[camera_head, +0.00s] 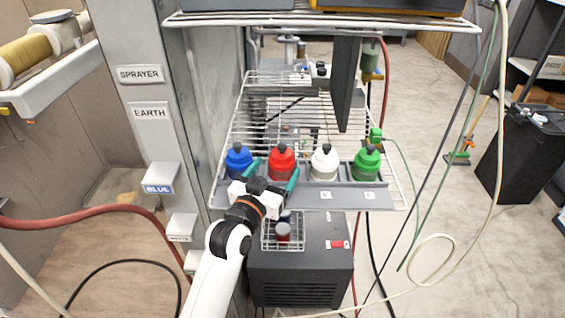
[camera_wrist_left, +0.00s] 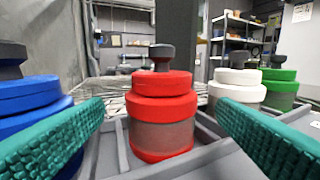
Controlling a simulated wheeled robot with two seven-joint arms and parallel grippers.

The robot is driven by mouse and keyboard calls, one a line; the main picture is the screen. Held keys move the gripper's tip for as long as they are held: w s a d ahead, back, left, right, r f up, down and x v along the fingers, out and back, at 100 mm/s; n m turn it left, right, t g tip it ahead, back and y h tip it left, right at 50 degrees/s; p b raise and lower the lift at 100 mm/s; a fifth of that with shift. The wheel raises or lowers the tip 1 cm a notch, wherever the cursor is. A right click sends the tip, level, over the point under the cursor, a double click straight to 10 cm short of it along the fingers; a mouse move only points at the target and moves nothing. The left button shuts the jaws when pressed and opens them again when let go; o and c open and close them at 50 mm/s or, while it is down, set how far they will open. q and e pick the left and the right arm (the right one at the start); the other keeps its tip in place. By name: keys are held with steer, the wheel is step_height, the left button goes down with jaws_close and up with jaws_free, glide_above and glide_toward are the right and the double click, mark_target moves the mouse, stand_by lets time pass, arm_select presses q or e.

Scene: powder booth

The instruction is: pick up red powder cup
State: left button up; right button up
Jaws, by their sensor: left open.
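The red powder cup (camera_head: 281,163) stands upright in the grey holder tray (camera_head: 342,186) on the wire shelf, between the blue cup (camera_head: 238,160) and the white cup (camera_head: 324,163). It has a dark knob on top. In the left wrist view the red cup (camera_wrist_left: 161,110) is in the middle, a little ahead of the fingertips. My left gripper (camera_head: 273,172) is open, with teal fingers to either side of the red cup's front. No contact with the cup shows. My right gripper is in neither view.
The green cup (camera_head: 367,163) stands at the right end of the tray. Below the shelf are a small wire basket (camera_head: 283,232) and a dark box (camera_head: 300,272). An upper shelf (camera_head: 330,19) hangs above. A dark vertical panel (camera_head: 347,85) rises behind the cups.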

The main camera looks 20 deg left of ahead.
mark_target(285, 157)
arm_select(q)
steer(key=shift+w+d, duration=0.1)
steer(key=shift+w, duration=0.65)
steer(key=w, duration=0.4)
steer(key=shift+w+d+p, duration=0.3)
steer(key=shift+w+p, duration=0.05)
steer(key=c, duration=1)
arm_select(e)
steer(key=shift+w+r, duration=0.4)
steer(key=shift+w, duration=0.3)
